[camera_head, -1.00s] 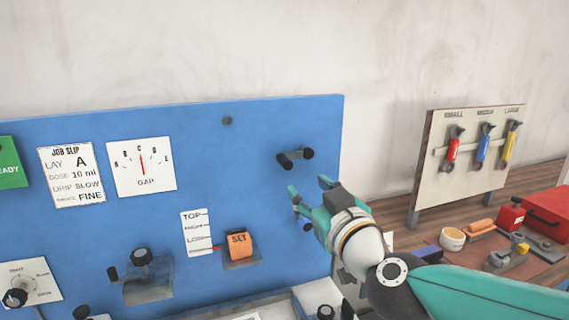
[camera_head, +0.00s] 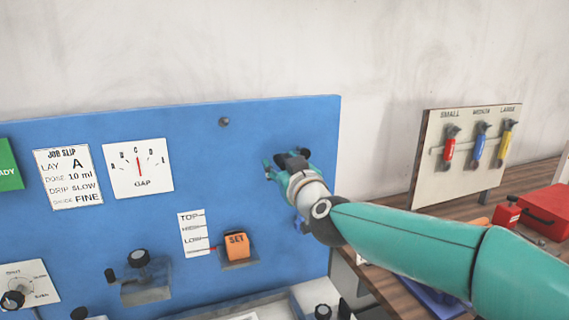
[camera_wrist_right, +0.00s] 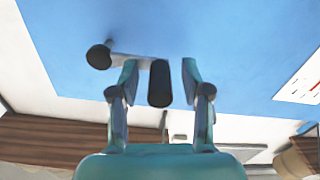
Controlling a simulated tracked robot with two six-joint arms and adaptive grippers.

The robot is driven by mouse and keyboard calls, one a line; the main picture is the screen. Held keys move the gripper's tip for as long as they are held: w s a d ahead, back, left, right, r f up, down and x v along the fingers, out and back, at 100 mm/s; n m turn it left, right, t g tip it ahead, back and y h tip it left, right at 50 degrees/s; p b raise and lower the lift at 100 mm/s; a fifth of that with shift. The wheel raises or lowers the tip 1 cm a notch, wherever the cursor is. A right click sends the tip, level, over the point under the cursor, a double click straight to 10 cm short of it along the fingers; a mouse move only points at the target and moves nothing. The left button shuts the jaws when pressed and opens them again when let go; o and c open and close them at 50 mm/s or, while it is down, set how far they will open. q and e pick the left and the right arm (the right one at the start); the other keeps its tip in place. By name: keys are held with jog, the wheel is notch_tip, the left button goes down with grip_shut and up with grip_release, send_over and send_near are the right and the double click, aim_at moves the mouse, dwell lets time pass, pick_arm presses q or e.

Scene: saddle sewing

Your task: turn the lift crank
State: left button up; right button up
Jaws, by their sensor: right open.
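The crank is on the right part of the blue panel (camera_head: 80,150). In the right wrist view its black handle (camera_wrist_right: 160,84) points toward the camera, with a grey arm leading left to a second round black end (camera_wrist_right: 98,56). My right gripper (camera_head: 285,164) is at the crank and covers most of it in the head view. In the right wrist view its fingers (camera_wrist_right: 159,70) are open, one on each side of the handle. A gap shows beside the right finger; contact on the left cannot be told. My left gripper is not in view.
A level scale (camera_head: 193,233) with a red pointer near its bottom and an orange SET switch (camera_head: 237,245) are below left. A GAP dial (camera_head: 138,168) is further left. A tool board (camera_head: 465,155) and red box (camera_head: 546,208) are at right.

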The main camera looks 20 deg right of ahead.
grip_shut()
jog(key=shift+d, duration=0.15)
dwell(0.4)
